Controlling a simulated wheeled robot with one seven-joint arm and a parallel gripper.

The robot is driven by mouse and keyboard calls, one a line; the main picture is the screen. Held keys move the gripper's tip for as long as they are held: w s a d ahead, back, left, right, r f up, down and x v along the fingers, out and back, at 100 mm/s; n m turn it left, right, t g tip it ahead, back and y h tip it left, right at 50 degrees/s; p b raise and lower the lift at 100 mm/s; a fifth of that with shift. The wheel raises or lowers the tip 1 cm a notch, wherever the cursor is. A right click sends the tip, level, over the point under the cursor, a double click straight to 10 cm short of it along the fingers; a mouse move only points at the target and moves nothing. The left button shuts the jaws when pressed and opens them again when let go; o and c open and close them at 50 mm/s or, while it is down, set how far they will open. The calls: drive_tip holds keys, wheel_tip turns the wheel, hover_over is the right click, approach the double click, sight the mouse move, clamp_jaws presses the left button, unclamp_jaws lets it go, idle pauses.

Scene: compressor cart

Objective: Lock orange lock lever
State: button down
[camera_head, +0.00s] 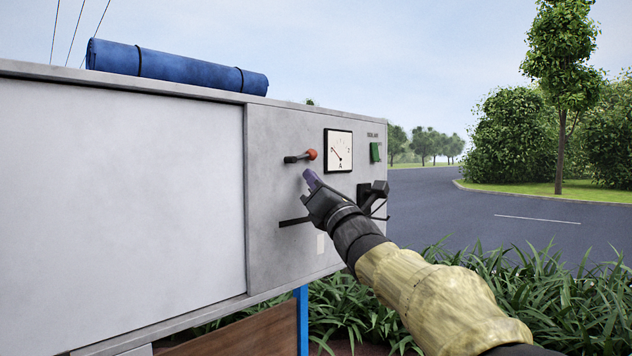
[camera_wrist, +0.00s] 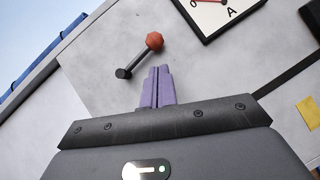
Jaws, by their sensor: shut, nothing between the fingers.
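The lock lever has a dark arm and an orange-red knob (camera_head: 312,154). It sits on the grey panel, left of the square gauge, with its knob end to the right of its dark base. In the wrist view the lever's knob (camera_wrist: 155,41) is at the upper right of its dark pivot. My gripper (camera_head: 307,174) is shut and empty, with its purple fingertips just below the knob in the head view. In the wrist view the fingertips (camera_wrist: 158,70) point at the panel below the lever. I cannot tell whether they touch anything.
The gauge (camera_head: 338,150) and a green switch (camera_head: 375,152) are right of the lever. A black bar (camera_head: 294,222) sticks out below it, and a black fixture (camera_head: 374,190) is behind my wrist. A blue roll (camera_head: 175,68) lies on top of the cart.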

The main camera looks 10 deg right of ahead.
drive_tip(key=shift+w+d+r+p, duration=0.15)
drive_tip(key=shift+r+p, duration=0.1)
drive_tip(key=shift+r, duration=0.15)
drive_tip(key=shift+w+d+r+p, duration=0.15)
drive_tip(key=shift+r+p, duration=0.1)
drive_tip(key=shift+r, duration=0.15)
drive_tip(key=shift+a, duration=0.1)
drive_tip(key=shift+w+a, duration=0.1)
drive_tip(key=shift+a, duration=0.05)
